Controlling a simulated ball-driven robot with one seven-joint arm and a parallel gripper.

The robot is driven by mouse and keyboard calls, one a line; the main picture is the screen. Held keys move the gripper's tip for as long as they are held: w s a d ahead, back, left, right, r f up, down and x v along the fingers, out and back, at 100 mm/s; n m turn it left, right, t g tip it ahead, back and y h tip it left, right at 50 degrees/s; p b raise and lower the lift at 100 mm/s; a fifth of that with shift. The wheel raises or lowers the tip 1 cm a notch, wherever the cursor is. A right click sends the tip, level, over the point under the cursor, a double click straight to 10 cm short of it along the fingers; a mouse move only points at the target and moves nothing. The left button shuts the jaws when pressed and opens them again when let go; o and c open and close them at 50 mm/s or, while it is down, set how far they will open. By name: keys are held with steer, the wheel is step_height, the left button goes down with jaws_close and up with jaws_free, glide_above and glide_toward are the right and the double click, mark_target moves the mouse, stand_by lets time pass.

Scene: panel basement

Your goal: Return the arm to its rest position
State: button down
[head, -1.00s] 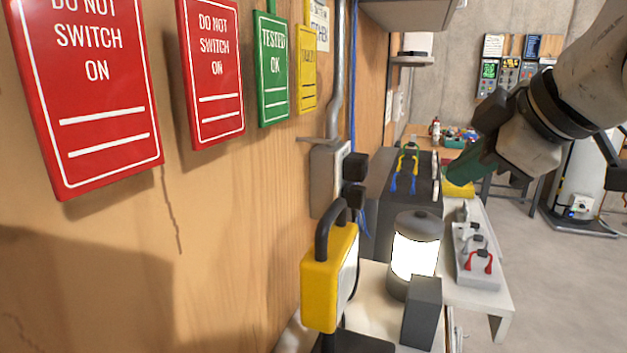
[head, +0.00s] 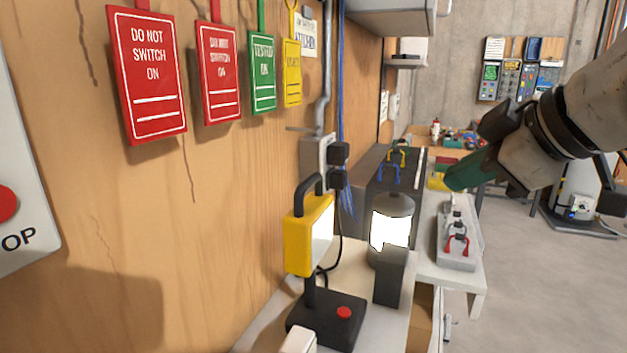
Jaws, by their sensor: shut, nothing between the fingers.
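My arm (head: 590,110) reaches in from the upper right edge of the head view. My gripper (head: 462,175) is at its end, with dark green fingers pointing left and slightly down. The fingers look closed together, with nothing seen between them. In the picture the gripper overlaps the area above the white bench, apart from the tagged wall. I cannot tell its exact height or whether anything lies close behind it.
A wooden wall with red tags (head: 153,72) runs along the left. A yellow work lamp (head: 311,235), a lit lantern (head: 391,228) and a grey block (head: 389,280) stand on the near bench. A padlock rack (head: 458,240) lies farther on.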

steer(key=s+f+m, duration=0.2)
steer(key=f+m, duration=0.1)
steer(key=f, duration=0.8)
steer(key=s+f+m+g, duration=0.1)
steer(key=f+m, duration=0.3)
steer(key=f, duration=0.7)
steer(key=s+f+m, duration=0.2)
steer(key=f+m, duration=0.1)
steer(key=f, duration=0.8)
steer(key=s+d+f+m+g+h, duration=0.1)
steer(key=s+d+f+g+h, duration=0.1)
steer(key=s+f, duration=0.8)
steer(key=s+d+f+m+g+h, duration=0.1)
steer(key=s+d+f+g, duration=0.4)
steer(key=s+f, duration=0.5)
steer(key=s+d+h, duration=0.1)
steer(key=s, duration=0.6)
steer(key=shift+s+d+f+m+h, duration=0.15)
steer(key=shift+s+d+m+h, duration=0.15)
steer(key=shift+s+m, duration=0.1)
